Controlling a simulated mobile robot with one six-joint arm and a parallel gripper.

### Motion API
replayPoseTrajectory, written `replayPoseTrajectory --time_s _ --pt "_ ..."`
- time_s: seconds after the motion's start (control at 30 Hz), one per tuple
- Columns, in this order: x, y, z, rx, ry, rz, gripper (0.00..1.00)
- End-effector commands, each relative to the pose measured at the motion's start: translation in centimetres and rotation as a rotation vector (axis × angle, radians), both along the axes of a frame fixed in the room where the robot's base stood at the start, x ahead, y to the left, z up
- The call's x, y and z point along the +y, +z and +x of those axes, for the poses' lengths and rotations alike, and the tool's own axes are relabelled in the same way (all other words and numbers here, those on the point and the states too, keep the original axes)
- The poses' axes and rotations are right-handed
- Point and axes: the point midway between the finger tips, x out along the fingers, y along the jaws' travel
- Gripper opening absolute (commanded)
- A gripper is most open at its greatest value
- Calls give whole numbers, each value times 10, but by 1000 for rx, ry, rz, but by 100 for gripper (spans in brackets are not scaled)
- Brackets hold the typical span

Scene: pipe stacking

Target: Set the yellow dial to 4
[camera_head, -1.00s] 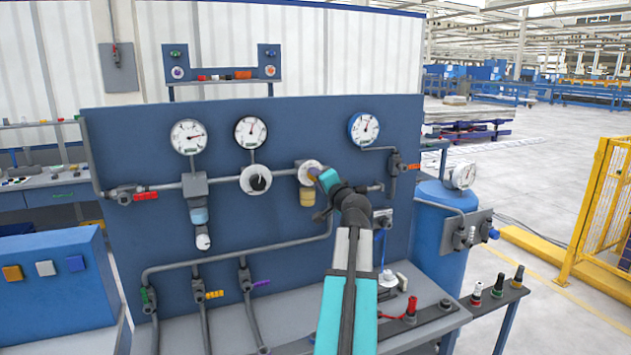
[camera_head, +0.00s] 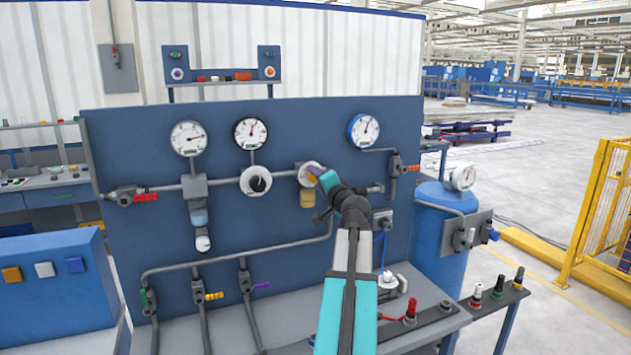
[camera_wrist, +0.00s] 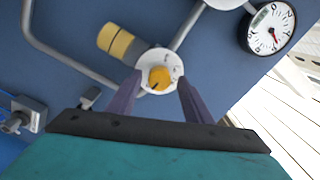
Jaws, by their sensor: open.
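The yellow dial (camera_wrist: 159,77) sits on a round white scale plate (camera_wrist: 149,66) on the blue panel. Its dark pointer mark points to the lower left in the wrist view; the scale's numbers are too small to read surely. My gripper (camera_wrist: 156,86) is open, its two purple fingers either side of the dial, with no clear contact visible. In the head view my gripper (camera_head: 320,174) is at the white plate (camera_head: 307,174), and my wrist hides most of the dial there.
A yellow cylinder (camera_head: 307,198) hangs just below the dial. A dark-knobbed white dial (camera_head: 257,181) is to the left. Round gauges (camera_head: 189,138) (camera_head: 364,130) sit above on the panel. Pipes (camera_head: 230,259) and a red-handled valve (camera_head: 137,196) stand out from the panel.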

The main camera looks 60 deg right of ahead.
Motion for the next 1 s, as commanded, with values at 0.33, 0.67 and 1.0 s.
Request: replayPoseTrajectory --time_s 0.33,0.67,1.0 --pt "15 -2 -20 0 -1 -1 46" --pt "40 -2 -54 0 -3 -2 46" --pt "67 -2 -90 -2 -2 -1 46"
